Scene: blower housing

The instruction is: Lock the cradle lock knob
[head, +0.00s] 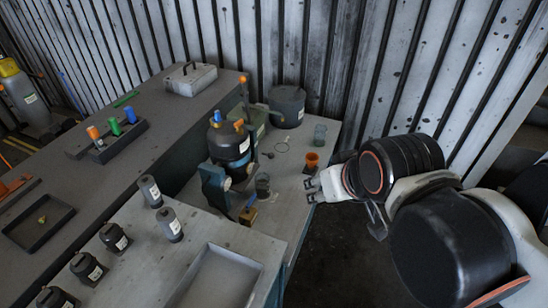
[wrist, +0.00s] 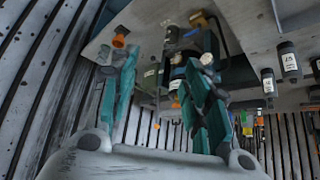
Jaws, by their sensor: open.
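A dark rounded housing (head: 229,145) with a blue knob and an orange part on top sits in a blue-grey cradle (head: 213,188) on the far bench. A small pale round knob (head: 227,184) faces out from the cradle's front; I cannot tell for certain that it is the lock knob, or how it is turned. My gripper (head: 312,188) is right of the cradle near the bench edge, apart from it. In the wrist view its teal fingers (wrist: 160,65) are spread and empty. Pale round ends (wrist: 207,58) show behind the right finger, which partly hides the cradle.
An orange cup (head: 312,158), a glass beaker (head: 320,134) and a dark jar (head: 263,184) stand near the cradle. A wooden block with a blue-handled tool (head: 248,214) is in front. Several labelled dark bottles (head: 114,237) line the near bench. A ribbed wall closes the back.

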